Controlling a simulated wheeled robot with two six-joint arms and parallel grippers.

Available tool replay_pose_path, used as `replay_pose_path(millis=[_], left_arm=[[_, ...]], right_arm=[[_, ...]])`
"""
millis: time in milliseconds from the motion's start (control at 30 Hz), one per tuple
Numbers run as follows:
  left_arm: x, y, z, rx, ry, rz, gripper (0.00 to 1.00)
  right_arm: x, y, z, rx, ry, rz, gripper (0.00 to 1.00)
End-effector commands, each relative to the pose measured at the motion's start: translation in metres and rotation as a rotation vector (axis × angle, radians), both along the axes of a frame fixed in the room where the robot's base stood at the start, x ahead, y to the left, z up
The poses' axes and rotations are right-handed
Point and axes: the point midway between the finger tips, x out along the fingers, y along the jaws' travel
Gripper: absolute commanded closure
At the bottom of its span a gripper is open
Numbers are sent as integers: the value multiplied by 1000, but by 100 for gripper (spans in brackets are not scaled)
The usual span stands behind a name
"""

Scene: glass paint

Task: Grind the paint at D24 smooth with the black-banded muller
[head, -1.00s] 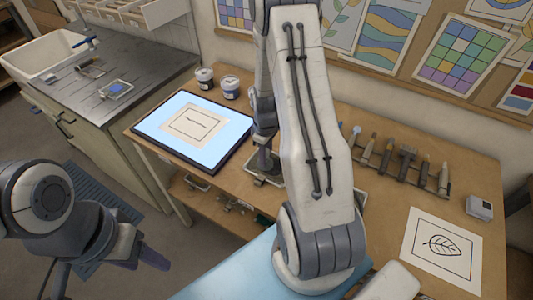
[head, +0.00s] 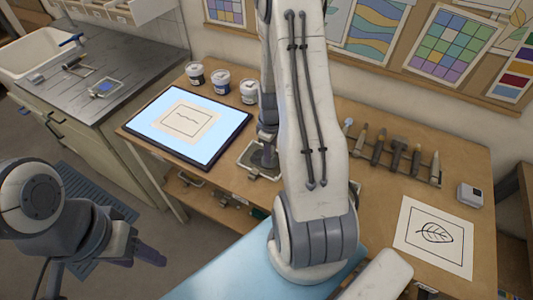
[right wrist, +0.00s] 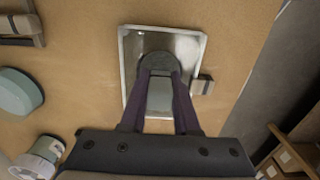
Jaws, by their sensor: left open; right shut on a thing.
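My right gripper (right wrist: 160,100) is shut on a muller (right wrist: 158,64), whose dark round base stands within a metal-rimmed slab (right wrist: 188,44) in the right wrist view. In the head view the muller (head: 264,158) is upright on the slab (head: 245,161), partly behind my right arm. The muller's band cannot be made out, and no paint shows clearly under it. A small block or tag (right wrist: 203,85) sits at the slab's right edge, its writing unreadable. My left gripper (head: 150,252) is open and empty, low at the left, away from the bench.
A lit light pad (head: 226,138) with a drawing lies left of the slab. Several lidded jars (head: 220,82) stand behind it. A tool rack (head: 396,158) and a leaf drawing (head: 434,236) are at the right. A sink counter (head: 75,90) is at the left.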

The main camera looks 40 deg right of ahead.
Motion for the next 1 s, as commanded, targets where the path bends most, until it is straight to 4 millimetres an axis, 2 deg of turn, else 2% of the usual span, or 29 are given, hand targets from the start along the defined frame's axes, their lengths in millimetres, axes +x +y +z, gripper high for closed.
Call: replay_pose_path(millis=[433, 733, 1000], left_arm=[[0, 0, 0, 0, 0, 0, 42], [0, 0, 2, 0, 0, 0, 42], [0, 0, 3, 0, 0, 0, 42]], right_arm=[[17, -8, -2, -1, -2, 1, 100], [34, -1, -1, -1, -3, 2, 100], [37, 8, -1, -1, -1, 3, 100]])
